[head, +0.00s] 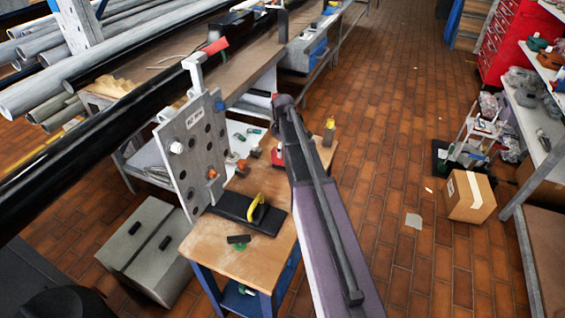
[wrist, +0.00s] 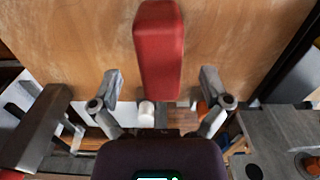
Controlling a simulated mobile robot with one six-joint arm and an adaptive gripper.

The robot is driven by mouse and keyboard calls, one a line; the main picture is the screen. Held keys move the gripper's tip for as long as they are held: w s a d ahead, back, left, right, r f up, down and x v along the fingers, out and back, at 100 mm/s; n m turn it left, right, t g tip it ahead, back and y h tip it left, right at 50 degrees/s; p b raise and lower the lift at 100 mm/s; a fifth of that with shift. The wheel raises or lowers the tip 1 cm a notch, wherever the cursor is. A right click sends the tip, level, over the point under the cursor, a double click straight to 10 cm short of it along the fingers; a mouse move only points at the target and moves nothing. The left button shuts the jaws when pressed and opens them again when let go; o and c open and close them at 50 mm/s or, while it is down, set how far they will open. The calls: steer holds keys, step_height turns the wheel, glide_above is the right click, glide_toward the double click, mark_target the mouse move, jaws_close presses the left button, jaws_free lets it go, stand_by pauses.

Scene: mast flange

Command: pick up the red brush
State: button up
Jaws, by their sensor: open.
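The red brush (wrist: 158,50) lies on a wooden bench top in the wrist view, long side running up and down the picture. My gripper (wrist: 160,75) is open and empty. Its two fingers stand on either side of the brush's lower half, with a gap on each side. I cannot tell how far above the bench the fingertips are. In the head view my arm hides the gripper. A small red item (head: 277,156) shows beside my arm on the bench; I cannot tell whether it is the brush.
The wooden bench (head: 225,255) carries a black base with a yellow-handled tool (head: 256,209) and a dark block (head: 238,239). An upright grey plate with holes (head: 192,150) stands at its left. A cardboard box (head: 470,197) sits on the open brick floor at the right.

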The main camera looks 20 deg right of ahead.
steer(key=shift+a+f+b, duration=0.1)
steer(key=shift+f+b, duration=1.3)
steer(key=shift+f, duration=0.3)
steer(key=shift+f, duration=0.25)
steer(key=c, duration=1.3)
